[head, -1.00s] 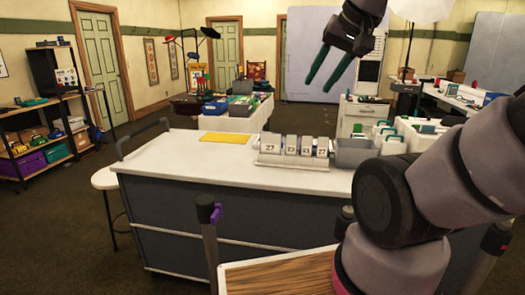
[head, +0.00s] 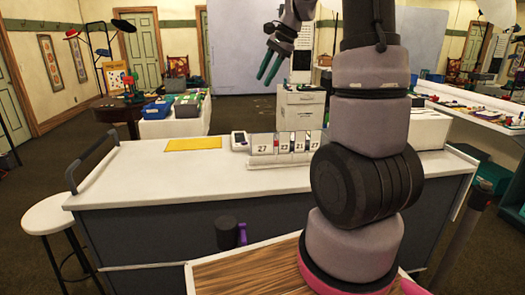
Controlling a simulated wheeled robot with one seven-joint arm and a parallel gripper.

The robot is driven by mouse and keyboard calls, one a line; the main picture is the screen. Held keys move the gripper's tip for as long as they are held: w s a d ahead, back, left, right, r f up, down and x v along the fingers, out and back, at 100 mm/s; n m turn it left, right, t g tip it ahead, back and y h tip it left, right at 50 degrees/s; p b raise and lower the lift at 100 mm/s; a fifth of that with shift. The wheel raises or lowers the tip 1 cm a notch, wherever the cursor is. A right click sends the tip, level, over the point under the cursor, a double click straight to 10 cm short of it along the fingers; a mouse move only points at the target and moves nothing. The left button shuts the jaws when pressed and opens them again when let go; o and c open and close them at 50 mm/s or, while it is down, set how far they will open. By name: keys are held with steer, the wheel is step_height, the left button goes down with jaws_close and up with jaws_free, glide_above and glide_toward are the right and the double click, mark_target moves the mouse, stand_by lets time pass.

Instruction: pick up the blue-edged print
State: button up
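I cannot make out a blue-edged print in the head view. A white holder (head: 280,163) on the counter carries several upright white cards with numbers such as 27 and 21. Thin coloured edges show between some of these cards, too small to tell apart. My gripper (head: 267,77) is raised above and behind the counter, up and left of the cards in the picture. Its two green fingers point down and stand apart, with nothing seen between them. My arm hides the right part of the holder and of the counter.
The white counter (head: 130,185) has a yellow sheet (head: 193,143) and a small white device (head: 239,141) on it. Its left side is clear. A white stool (head: 48,215) stands at left. A drawer cabinet (head: 301,108) stands behind; a cluttered shelf (head: 470,110) is at right.

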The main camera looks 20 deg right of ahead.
steer(key=w+d+f+m+g, duration=0.1)
steer(key=w+d+f+m, duration=0.2)
steer(key=w+f, duration=0.4)
steer(key=m+g, duration=0.1)
steer(key=m, duration=0.2)
glide_toward(262, 144)
steer(key=shift+w+a+r+x, duration=0.1)
steer(key=shift+a+x, duration=0.05)
steer(key=shift+x, duration=1.5)
steer(key=shift+w+a+r+x, duration=0.1)
steer(key=shift+a+x, duration=0.05)
steer(key=shift+x, duration=1.5)
steer(key=shift+w+a+x, duration=0.1)
steer(key=shift+a+x, duration=0.05)
steer(key=shift+x, duration=1.5)
steer(key=shift+f, duration=0.25)
steer(key=shift+c, duration=0.3)
jaws_close()
